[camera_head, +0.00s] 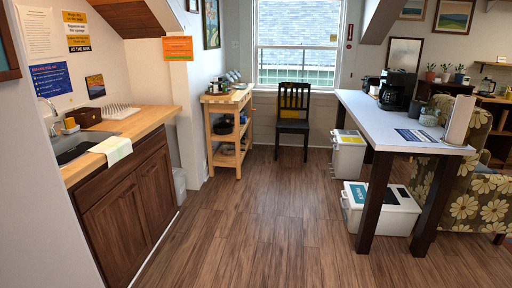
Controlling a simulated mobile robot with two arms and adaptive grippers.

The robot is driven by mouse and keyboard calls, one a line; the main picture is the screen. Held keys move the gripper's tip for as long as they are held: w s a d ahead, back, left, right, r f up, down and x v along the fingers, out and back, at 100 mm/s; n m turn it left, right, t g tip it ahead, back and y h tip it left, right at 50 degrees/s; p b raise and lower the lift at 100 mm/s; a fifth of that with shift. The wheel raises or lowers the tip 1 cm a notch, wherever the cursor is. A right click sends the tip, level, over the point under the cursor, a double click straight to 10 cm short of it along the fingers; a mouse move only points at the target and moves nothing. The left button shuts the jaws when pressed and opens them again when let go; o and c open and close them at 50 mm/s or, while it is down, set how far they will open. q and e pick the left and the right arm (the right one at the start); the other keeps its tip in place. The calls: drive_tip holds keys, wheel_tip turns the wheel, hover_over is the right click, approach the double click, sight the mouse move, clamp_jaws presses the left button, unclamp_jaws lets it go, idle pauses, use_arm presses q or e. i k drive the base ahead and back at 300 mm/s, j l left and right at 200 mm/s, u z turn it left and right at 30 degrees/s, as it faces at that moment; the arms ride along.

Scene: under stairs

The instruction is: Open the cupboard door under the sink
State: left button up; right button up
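The sink (74,147) is set in a wooden counter (148,119) at the left. Below it is a dark brown cupboard with two doors side by side: a nearer door (116,232) and a farther door (155,192). Both doors look closed. I cannot make out any handles on them. A pale cloth (112,149) hangs over the counter's front edge above the nearer door. Neither of my grippers shows in the head view.
The wooden floor (255,225) in the middle is clear. A white wall edge (45,215) stands close at the left. At the right is a high table (385,125) with dark legs and white bins (384,208) beneath. A wooden cart (228,130) and a dark chair (292,122) stand farther back.

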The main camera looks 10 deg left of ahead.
sight(116, 226)
drive_tip(key=i+u, duration=0.15)
drive_tip(key=i, duration=0.3)
drive_tip(key=i+u, duration=0.2)
drive_tip(key=i, duration=0.3)
drive_tip(key=i+l+u, duration=0.15)
drive_tip(key=i, duration=0.3)
drive_tip(key=i+l+u, duration=0.2)
drive_tip(key=i, duration=0.25)
